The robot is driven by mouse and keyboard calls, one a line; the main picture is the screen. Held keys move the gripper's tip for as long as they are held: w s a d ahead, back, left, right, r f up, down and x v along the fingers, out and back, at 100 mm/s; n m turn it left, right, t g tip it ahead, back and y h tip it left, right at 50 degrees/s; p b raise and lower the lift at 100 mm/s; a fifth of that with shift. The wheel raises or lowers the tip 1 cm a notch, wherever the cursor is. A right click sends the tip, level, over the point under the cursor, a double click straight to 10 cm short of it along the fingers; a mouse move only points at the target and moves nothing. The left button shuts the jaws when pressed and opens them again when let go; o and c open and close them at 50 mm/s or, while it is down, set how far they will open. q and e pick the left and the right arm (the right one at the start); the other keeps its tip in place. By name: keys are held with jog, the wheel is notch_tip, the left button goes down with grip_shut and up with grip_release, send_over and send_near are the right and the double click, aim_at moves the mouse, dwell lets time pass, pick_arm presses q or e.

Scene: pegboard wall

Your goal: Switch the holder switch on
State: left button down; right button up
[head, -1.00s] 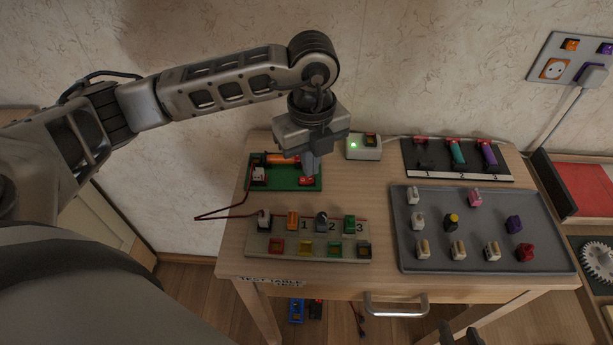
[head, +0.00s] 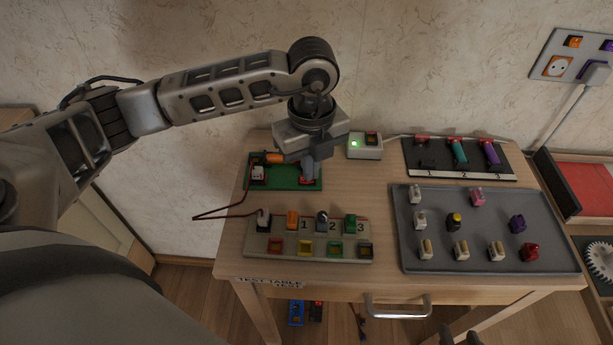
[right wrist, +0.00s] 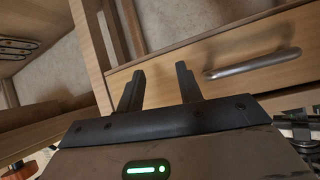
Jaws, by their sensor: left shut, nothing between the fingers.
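The green holder board (head: 285,184) lies at the back left of the table. An orange cylinder (head: 273,158) and a white-and-red block (head: 258,174) are on it. The red switch (head: 307,181) sits at the board's front right, partly hidden by my left gripper (head: 309,175). That gripper is shut and empty, pointing down with its tips at or just above the switch. I cannot tell whether they touch, or which way the switch is set. My right gripper (right wrist: 160,87) is open and empty in the right wrist view, before the table's drawer.
A white box with a lit green lamp (head: 364,146) stands right of the holder. In front is a module board (head: 308,251) with coloured switches. A grey tray (head: 410,258) of small parts and a black charger rack (head: 480,176) are at the right. A red wire (head: 222,217) loops left.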

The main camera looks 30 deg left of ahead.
pick_arm(q)
jog(key=shift+f, duration=0.25)
jog(key=shift+r, duration=0.1)
jog(key=shift+r+p, duration=2.45)
jog(key=shift+r, duration=1.05)
jog(key=shift+f, duration=0.1)
